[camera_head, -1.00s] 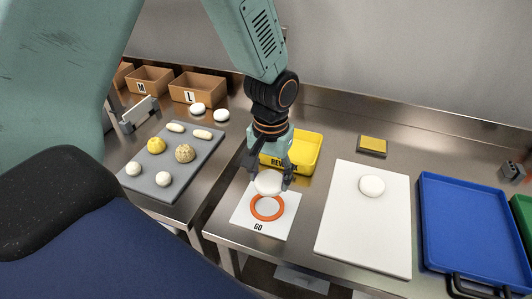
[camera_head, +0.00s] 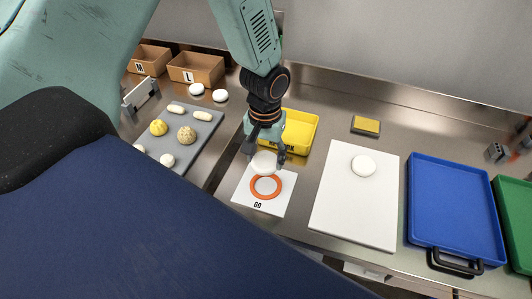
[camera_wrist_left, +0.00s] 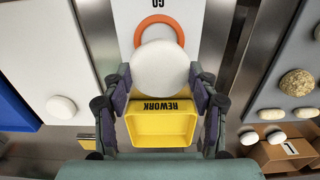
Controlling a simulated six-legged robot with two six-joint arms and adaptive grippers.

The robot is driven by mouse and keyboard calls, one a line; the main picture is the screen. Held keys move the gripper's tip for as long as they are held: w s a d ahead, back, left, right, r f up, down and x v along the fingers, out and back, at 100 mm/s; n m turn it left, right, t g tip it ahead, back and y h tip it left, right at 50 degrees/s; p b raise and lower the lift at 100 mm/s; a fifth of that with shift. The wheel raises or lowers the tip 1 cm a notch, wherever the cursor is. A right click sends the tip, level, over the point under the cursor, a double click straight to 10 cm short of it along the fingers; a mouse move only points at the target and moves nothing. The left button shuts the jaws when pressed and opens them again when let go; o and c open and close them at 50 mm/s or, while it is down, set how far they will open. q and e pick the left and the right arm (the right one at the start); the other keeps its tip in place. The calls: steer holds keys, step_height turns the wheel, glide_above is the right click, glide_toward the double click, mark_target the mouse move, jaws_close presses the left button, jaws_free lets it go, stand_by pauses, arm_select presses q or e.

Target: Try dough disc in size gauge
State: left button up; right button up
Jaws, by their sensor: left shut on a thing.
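My left gripper (camera_head: 265,157) is shut on a white dough disc (camera_head: 264,162) and holds it over the size gauge. The disc also shows between the fingers in the left wrist view (camera_wrist_left: 160,69). The gauge is an orange ring (camera_head: 266,195) on a white card (camera_head: 284,206) marked GO. In the head view the disc covers the far edge of the ring; in the wrist view it covers the ring's near part. I cannot tell whether the disc touches the ring. My right gripper is not in view.
A yellow REWORK bin (camera_head: 302,129) stands behind the gripper. A white board (camera_head: 350,215) with another dough disc (camera_head: 363,166) is to the right, then a blue tray (camera_head: 455,205). A grey board (camera_head: 200,145) with several dough pieces is left. Cardboard boxes (camera_head: 196,69) stand behind it.

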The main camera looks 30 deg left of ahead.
arm_select(q)
steer(key=shift+f+b, duration=0.45)
steer(key=shift+f, duration=0.3)
steer(key=shift+d+f+b, duration=0.2)
steer(key=shift+f+b, duration=0.3)
steer(key=shift+f, duration=0.45)
steer(key=shift+a+f+b, duration=0.25)
steer(key=shift+f+b, duration=0.45)
steer(key=shift+f, duration=0.6)
steer(key=shift+w+d+f, duration=0.1)
steer(key=shift+d+f, duration=0.1)
steer(key=shift+f, duration=0.2)
steer(key=shift+a, duration=0.15)
